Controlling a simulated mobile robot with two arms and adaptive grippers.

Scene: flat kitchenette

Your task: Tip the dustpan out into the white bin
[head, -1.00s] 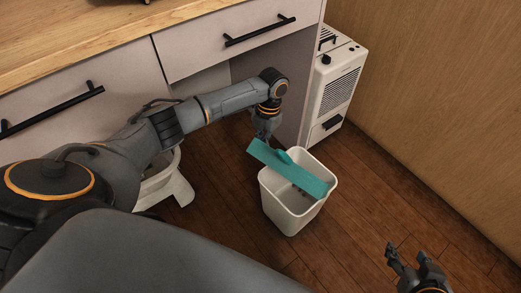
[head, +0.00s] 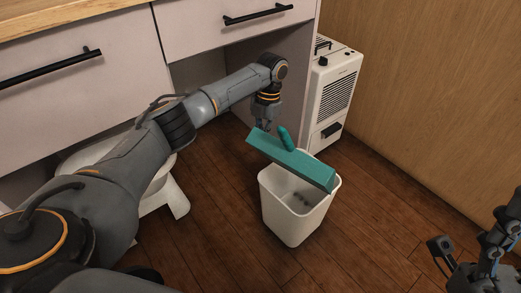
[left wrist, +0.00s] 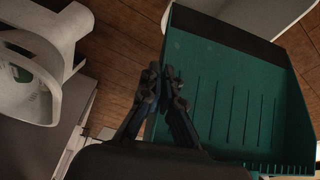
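The teal dustpan (head: 290,162) is tilted over the white bin (head: 292,222), its lower right end at the bin's rim. Its short handle (head: 285,138) sticks up. My left gripper (head: 265,124) is at the dustpan's upper left end. In the left wrist view its fingers (left wrist: 165,92) are closed together at the side wall of the dustpan (left wrist: 235,85), whose ridged floor shows no debris. Several small dark bits (head: 303,196) show inside the bin. The bin stands upright on the floor. My right gripper (head: 468,258) is open and empty at the lower right.
A drawer cabinet (head: 75,110) stands behind my left arm. A white heater (head: 332,100) stands behind the bin, beside the wooden wall (head: 430,90). A white stool-like object (head: 172,195) is left of the bin, partly behind my arm. The floor (head: 370,225) right of the bin is clear.

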